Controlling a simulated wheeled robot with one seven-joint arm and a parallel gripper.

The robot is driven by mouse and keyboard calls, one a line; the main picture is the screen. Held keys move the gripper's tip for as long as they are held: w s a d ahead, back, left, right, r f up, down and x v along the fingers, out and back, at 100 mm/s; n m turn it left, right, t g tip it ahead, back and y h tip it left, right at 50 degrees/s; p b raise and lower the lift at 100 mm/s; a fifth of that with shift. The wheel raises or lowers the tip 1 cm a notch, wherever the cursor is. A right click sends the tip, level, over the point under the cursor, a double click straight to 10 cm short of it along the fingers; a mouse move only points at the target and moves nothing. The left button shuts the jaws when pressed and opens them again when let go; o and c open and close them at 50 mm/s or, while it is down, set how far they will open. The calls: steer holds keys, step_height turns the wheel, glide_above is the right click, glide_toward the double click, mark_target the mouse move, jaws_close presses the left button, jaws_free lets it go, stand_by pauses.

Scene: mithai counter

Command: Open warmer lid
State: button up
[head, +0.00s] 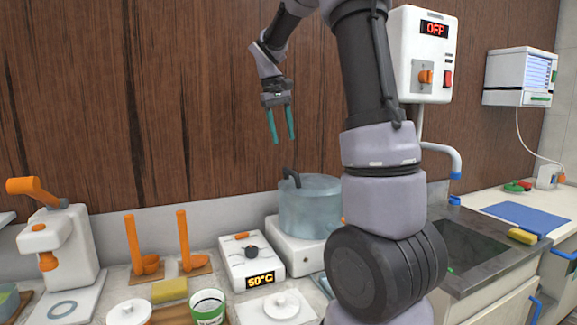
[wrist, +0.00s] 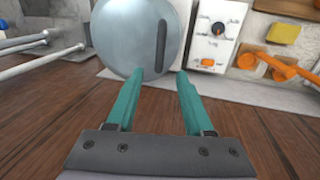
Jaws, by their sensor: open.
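The warmer (head: 308,212) is a round, pale blue-grey vessel on a white base (head: 300,249) against the back wall. A dark bar handle (head: 290,177) stands at its top left in the head view. The wrist view shows the round lid (wrist: 125,35) from above, with the dark handle (wrist: 161,45) near its right side; it looks closed. My gripper (head: 281,138) is open and empty, above the warmer with its fingers pointing down. In the wrist view the fingertips (wrist: 160,76) appear near the lid's edge, close to the handle in the picture; their height gap is unclear there.
A white control box (head: 250,262) reading 50°C stands left of the warmer. Two orange ladles (head: 133,245) and a white press (head: 55,245) are farther left. White knobbed lids (head: 283,304) lie in front. A wall box (head: 425,60) reads OFF. My arm hides the warmer's right side.

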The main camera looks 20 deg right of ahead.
mark_target(289, 169)
steer(key=f, duration=0.3)
steer(key=d+f, duration=0.1)
steer(key=f, duration=0.2)
steer(key=d+f, duration=0.1)
steer(key=f, duration=0.3)
jaws_close()
stand_by(1.2)
